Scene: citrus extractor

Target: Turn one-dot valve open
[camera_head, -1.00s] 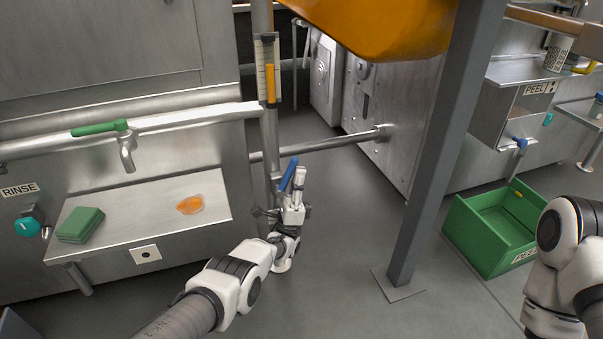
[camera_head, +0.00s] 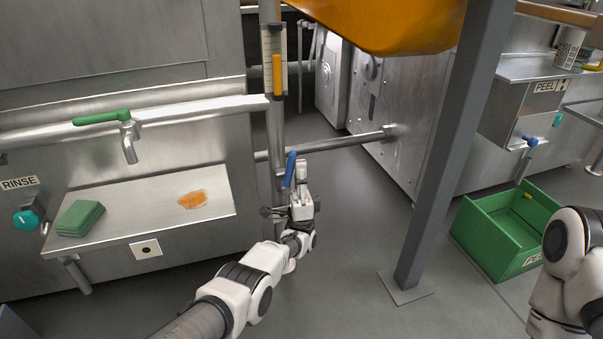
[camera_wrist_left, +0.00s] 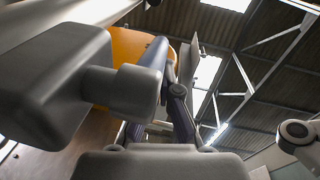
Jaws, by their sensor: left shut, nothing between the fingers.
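A blue lever handle (camera_head: 290,170) sits on the upright pipe (camera_head: 276,140), standing nearly vertical and leaning slightly right at its top. My left gripper (camera_head: 301,168) is shut and empty just right of the lever, very close to it; I cannot tell whether they touch. A plate with one dot (camera_head: 146,249) is on the front of the steel shelf. A green-handled tap (camera_head: 128,130) is above that shelf. My right gripper is out of view; only its arm shows.
A grey post (camera_head: 440,165) stands right of my left gripper. A horizontal pipe (camera_head: 340,143) runs behind the lever. A green crate (camera_head: 508,228) is on the floor at right.

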